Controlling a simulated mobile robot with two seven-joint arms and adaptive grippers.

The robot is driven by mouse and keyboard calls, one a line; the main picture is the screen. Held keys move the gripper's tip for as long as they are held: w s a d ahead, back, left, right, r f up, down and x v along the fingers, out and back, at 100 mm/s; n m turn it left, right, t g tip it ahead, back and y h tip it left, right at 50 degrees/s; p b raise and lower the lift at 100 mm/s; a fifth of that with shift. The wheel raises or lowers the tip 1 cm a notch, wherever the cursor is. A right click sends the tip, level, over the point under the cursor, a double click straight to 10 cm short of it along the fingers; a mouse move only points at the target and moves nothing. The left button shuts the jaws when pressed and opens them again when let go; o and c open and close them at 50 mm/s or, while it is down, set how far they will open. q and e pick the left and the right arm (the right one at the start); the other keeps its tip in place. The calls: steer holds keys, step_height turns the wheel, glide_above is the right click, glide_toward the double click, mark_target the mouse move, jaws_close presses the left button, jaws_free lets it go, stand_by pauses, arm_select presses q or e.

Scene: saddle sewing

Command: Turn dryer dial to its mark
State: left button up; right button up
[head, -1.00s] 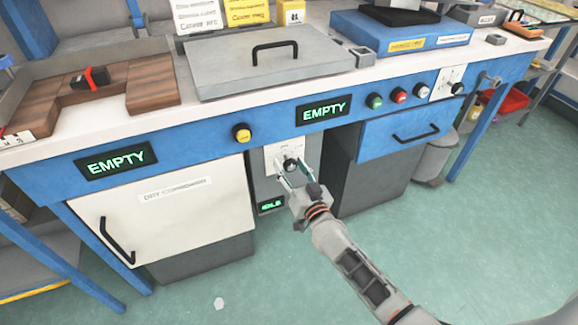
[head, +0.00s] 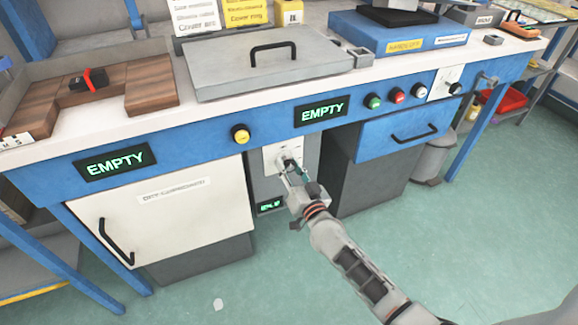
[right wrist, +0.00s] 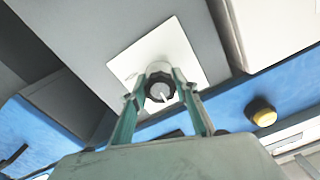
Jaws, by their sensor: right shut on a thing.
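The dryer dial (right wrist: 161,87) is a dark round knob with a white pointer line, on a white square plate (right wrist: 178,45). In the head view the plate (head: 270,158) sits on the grey panel right of the white cabinet door, and my gripper largely covers the dial. My right gripper (right wrist: 160,92) is shut on the dial, one finger on each side of it. It also shows in the head view (head: 290,168). A mark on the plate is too small to make out. My left gripper is not in view.
A small green-lit display (head: 270,206) is below the dial. A yellow button (head: 240,134) and an EMPTY display (head: 322,111) are on the blue rail above. The white cabinet door (head: 165,220) is at left, a blue drawer (head: 405,133) at right.

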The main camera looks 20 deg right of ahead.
steer(key=shift+r+m, duration=0.1)
steer(key=shift+m, duration=1.1)
steer(key=m, duration=0.2)
steer(key=shift+m+p, duration=0.35)
steer(key=shift+m, duration=0.05)
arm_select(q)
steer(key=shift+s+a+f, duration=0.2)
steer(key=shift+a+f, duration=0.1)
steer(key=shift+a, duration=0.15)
arm_select(e)
steer(key=m, duration=0.5)
steer(key=shift+m, duration=0.4)
steer(key=o, duration=1.2)
steer(key=shift+c, duration=0.2)
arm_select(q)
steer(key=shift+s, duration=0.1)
